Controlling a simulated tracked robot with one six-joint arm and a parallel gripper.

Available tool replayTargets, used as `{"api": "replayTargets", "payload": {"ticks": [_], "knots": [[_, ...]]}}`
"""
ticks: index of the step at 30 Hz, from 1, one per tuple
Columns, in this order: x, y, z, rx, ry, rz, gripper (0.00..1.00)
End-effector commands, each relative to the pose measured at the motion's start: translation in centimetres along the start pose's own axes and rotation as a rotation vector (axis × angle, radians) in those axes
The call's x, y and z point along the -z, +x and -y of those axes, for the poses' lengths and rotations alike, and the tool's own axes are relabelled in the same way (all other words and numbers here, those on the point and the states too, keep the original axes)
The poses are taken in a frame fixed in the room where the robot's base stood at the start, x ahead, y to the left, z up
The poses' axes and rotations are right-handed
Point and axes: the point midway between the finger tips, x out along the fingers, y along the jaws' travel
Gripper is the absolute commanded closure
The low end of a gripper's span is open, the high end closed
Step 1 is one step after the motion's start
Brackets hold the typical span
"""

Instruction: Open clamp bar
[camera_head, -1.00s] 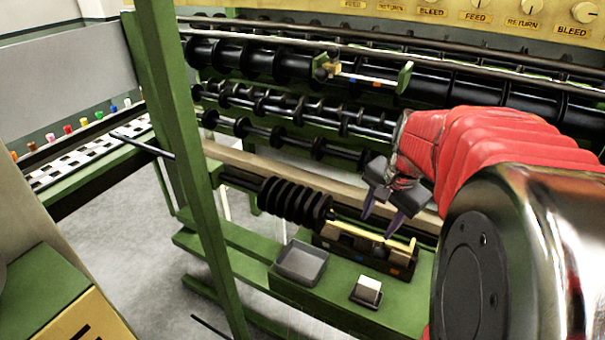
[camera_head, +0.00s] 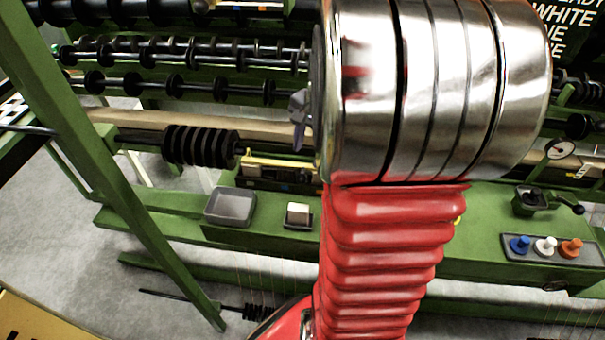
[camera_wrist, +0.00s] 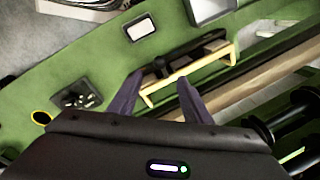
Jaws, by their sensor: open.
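The clamp bar (camera_head: 277,162) is a yellow bar on a dark block beside a row of black discs in the head view. In the wrist view the yellow clamp bar (camera_wrist: 208,62) runs slanted, with a bent arm at each end. My gripper (camera_wrist: 158,80) is open, with its two purple-grey fingers pointing at the bar. The bar's left end shows between the fingers; I cannot tell if they touch it. In the head view my arm hides most of the gripper, and only a bit of a finger shows.
A grey tray (camera_head: 231,207) and a small white block in a black holder (camera_head: 298,214) sit on the green ledge. Black discs (camera_head: 200,146) are left of the bar. Blue, white and orange knobs (camera_head: 545,246) and a black crank (camera_head: 540,200) are at the right. A green post stands left.

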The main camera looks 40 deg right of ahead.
Motion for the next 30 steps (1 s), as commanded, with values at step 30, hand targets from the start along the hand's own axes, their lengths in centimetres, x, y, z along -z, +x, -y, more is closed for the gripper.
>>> {"api": "replayTargets", "payload": {"ticks": [30], "knots": [[0.0,11.1,0.0,0.0,0.0,0.0,0.56]]}}
